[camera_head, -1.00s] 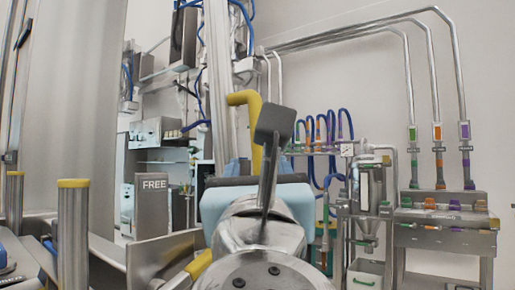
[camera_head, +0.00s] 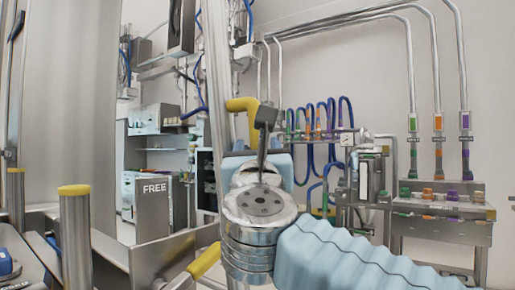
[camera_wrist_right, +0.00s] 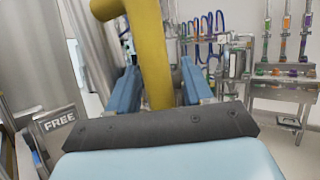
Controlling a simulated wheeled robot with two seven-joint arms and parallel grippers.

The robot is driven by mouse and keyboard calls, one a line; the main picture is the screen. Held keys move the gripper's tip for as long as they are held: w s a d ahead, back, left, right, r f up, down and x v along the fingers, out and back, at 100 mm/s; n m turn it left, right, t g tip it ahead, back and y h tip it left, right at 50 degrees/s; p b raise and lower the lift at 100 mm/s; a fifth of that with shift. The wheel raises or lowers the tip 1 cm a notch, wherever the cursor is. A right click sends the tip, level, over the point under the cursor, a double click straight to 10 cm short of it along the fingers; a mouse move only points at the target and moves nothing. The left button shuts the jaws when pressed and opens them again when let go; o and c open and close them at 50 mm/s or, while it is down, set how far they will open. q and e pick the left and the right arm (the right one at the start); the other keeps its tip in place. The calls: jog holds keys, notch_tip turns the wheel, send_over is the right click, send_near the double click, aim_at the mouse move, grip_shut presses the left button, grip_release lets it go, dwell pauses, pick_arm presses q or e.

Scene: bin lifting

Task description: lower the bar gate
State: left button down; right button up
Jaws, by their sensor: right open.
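A yellow bent bar (camera_head: 243,104), which looks like the bar gate's handle, stands at the middle of the head view. Its lower part is hidden behind my right gripper (camera_head: 259,140). In the right wrist view the yellow bar (camera_wrist_right: 152,50) runs down between the two blue fingers of the right gripper (camera_wrist_right: 160,82). The fingers are apart, one on each side of the bar. I cannot tell whether either finger touches it. My left gripper is out of view.
A grey metal housing marked FREE (camera_head: 154,190) stands left of the arm. A yellow-capped post (camera_head: 75,235) is nearer on the left. A metal bench with coloured fittings (camera_head: 440,213) stands at the right.

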grip_shut()
